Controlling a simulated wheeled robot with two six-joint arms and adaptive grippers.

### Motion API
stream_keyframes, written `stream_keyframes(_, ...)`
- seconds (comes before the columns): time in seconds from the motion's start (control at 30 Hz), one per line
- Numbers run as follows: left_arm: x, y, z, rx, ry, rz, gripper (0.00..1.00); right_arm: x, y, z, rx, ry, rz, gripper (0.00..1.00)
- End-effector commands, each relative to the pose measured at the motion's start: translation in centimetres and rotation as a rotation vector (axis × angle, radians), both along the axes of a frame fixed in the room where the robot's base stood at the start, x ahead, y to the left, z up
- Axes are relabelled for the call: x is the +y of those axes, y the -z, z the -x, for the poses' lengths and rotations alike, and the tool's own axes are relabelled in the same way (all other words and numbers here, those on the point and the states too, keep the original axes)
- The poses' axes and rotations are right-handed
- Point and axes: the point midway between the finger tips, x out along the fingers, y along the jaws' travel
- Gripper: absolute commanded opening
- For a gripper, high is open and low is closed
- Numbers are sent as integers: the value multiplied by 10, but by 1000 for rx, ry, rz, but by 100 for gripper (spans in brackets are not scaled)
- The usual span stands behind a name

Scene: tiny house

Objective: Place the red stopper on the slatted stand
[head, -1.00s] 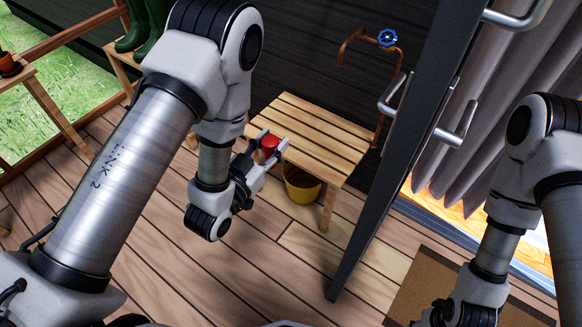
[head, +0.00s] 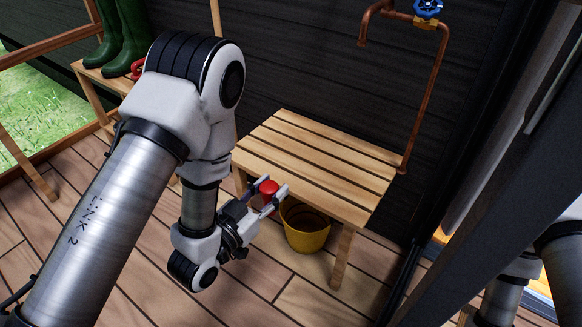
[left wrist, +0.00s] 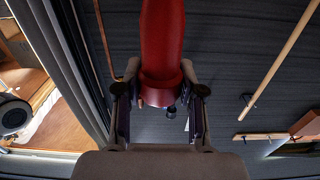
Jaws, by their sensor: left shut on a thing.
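The red stopper (head: 268,187) is held between the fingers of my left gripper (head: 272,196). It also shows large and upright between the fingers in the left wrist view (left wrist: 162,50). The slatted stand (head: 322,160) is a low wooden bench with dark gaps between its slats, against the dark wall. In the head view the stopper appears in front of the stand's near left edge; no contact with the slats can be made out. My right arm shows at the lower right, partly behind the dark door; its gripper is out of view.
A yellow bucket (head: 305,228) stands on the floor under the stand's front. A copper pipe with a blue valve (head: 428,8) rises behind the stand's right side. Green boots (head: 122,40) stand on a shelf at left. A dark door edge (head: 480,210) is at right. The slats are bare.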

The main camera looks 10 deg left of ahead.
Motion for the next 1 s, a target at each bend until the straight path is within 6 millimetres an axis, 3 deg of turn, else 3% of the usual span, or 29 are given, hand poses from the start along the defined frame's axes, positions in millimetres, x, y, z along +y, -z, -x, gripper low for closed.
stream_keyframes(0.03,0,-9,-3,1,0,1,9,0,-17,0,0,0,0,40)
stream_keyframes(0.1,-1,-12,-8,3,0,1,9,0,-33,0,0,0,0,40)
stream_keyframes(0.37,-1,-9,-23,1,-2,1,9,0,-86,0,-1,0,0,40)
stream_keyframes(0.4,-2,3,-34,-6,-1,-1,9,0,-70,-1,-2,0,0,40)
stream_keyframes(0.5,-4,7,-58,-7,-1,0,9,0,-59,0,0,0,0,40)
stream_keyframes(0.8,-10,14,-125,-5,-1,1,9,0,-40,0,-1,0,0,40)
stream_keyframes(1.0,-12,14,-150,-2,-1,0,9,0,-34,0,-1,0,0,40)
